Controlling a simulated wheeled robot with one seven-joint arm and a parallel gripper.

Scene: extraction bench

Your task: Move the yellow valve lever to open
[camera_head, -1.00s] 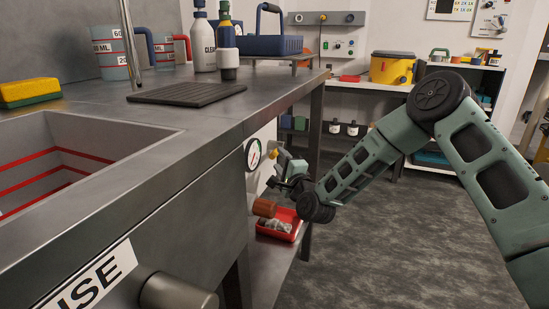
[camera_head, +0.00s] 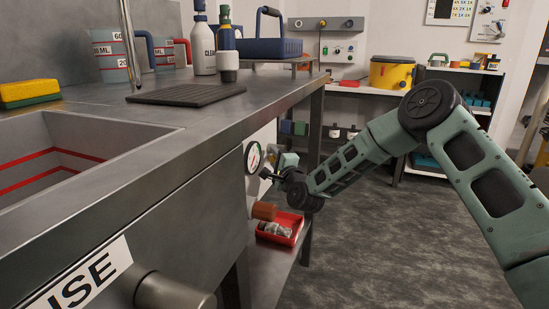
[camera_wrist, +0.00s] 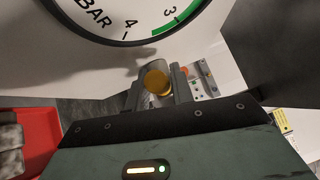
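The yellow valve lever shows in the wrist view as a rounded yellow end (camera_wrist: 157,82). It lies between the two grey fingers of my gripper (camera_wrist: 157,92), with little or no gap on either side. I cannot tell whether the fingers press on it. In the head view my gripper (camera_head: 268,175) is beside the white panel under the bench, just below and right of the pressure gauge (camera_head: 253,157). There the lever is hidden by my gripper. The gauge's lower part fills the top of the wrist view (camera_wrist: 135,22). The valve body is mostly hidden.
A brown-orange cylinder (camera_head: 264,211) sticks out below my gripper. A red tray (camera_head: 290,220) with metal parts lies on the lower shelf and shows at the wrist view's left edge (camera_wrist: 42,135). The bench edge and leg (camera_head: 315,135) are close; the floor to the right is clear.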

